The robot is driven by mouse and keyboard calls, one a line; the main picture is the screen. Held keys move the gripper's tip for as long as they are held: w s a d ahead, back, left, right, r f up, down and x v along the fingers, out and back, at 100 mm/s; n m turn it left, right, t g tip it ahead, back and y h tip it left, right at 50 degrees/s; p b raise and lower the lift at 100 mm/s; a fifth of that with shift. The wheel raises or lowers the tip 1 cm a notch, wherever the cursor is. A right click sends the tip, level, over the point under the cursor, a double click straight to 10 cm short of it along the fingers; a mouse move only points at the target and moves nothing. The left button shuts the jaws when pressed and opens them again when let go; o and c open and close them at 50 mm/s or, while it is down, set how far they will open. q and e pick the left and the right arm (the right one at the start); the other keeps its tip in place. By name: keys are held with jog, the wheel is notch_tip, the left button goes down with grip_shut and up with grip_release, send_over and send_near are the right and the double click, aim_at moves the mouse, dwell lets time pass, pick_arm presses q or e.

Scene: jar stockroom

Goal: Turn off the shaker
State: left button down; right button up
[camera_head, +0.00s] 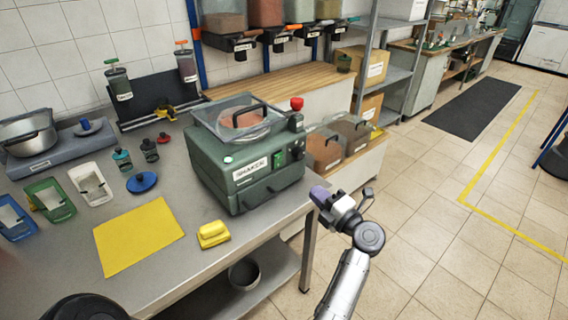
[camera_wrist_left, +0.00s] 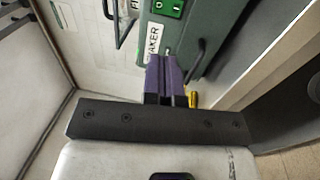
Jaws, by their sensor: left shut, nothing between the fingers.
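The green shaker (camera_head: 245,165) stands on the metal bench, with a clear lid on top and a "SHAKER" label on its front. A green rocker switch (camera_head: 277,160) sits on its front to the right of the label; its position is too small to tell. It also shows at the top of the left wrist view (camera_wrist_left: 168,8). A red knob (camera_head: 297,103) stands on its top right. My left gripper (camera_head: 318,193), with purple fingers, is shut and empty. It is off the shaker's right front corner, apart from the switch. My right gripper is not in view.
A yellow sponge (camera_head: 213,234) and a yellow mat (camera_head: 139,236) lie on the bench in front of the shaker. A blue lid (camera_head: 142,182) and small bottles are to its left. Bins (camera_head: 340,140) stand behind on the right.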

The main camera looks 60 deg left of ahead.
aim_at(278, 158)
pick_arm(q)
jog(key=x, duration=1.2)
jog(key=shift+a, duration=0.1)
jog(key=shift+x, duration=0.9)
jog(key=shift+w, duration=0.1)
